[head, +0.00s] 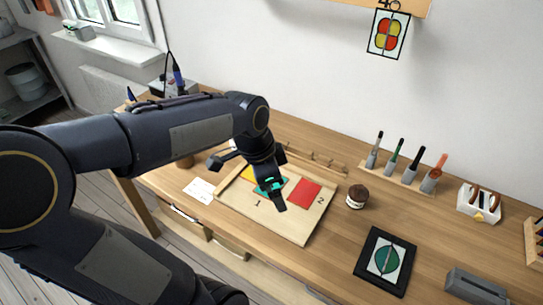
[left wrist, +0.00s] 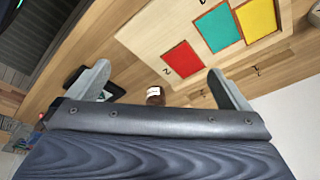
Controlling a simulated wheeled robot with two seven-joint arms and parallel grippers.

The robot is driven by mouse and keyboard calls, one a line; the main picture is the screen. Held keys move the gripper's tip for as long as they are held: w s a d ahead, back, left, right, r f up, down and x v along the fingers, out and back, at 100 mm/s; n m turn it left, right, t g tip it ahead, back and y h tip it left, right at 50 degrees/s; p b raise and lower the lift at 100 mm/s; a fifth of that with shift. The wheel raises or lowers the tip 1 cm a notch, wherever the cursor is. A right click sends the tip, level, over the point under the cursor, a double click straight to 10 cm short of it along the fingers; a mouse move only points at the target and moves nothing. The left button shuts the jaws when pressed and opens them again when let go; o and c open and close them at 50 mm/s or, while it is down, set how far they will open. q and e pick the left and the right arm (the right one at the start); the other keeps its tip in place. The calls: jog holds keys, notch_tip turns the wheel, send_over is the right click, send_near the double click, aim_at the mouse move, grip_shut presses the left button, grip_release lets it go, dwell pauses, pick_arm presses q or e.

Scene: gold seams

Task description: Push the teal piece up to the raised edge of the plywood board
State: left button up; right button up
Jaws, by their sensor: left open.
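The teal piece (left wrist: 218,28) lies flat on the plywood board (left wrist: 145,35) between the red piece (left wrist: 182,60) and the yellow piece (left wrist: 257,18). In the head view only slivers of the teal piece show behind my left gripper (head: 250,180); the red piece (head: 304,193) lies to its right and the yellow piece (head: 247,173) is partly covered. The board (head: 285,227) has a lighter raised strip along its left side. My left gripper is open and empty, its fingers (left wrist: 158,70) spread wide above the board area. Contact with any piece cannot be told. My right gripper is not in view.
A small brown jar (head: 357,197) stands right of the board. A framed teal pattern (head: 385,261) lies at the front right. A tool rack (head: 400,177) stands at the back. A white card (head: 199,191) lies left of the board.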

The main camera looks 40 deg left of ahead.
pick_arm(q)
jog(key=w+a+f+m+g+y+p, duration=0.1)
jog(key=w+a+f+m+g, duration=0.1)
jog(key=w+a+f+m, duration=0.4)
jog(key=w+a+m, duration=0.2)
jog(key=w+m, duration=0.1)
jog(key=w, duration=0.1)
jog(key=shift+a+f+g, duration=0.2)
jog(key=shift+f+g, duration=0.05)
jog(key=shift+g, duration=0.15)
jog(key=shift+f+p, duration=0.3)
jog(key=shift+f, duration=3.6)
jog(key=shift+c, duration=0.3)
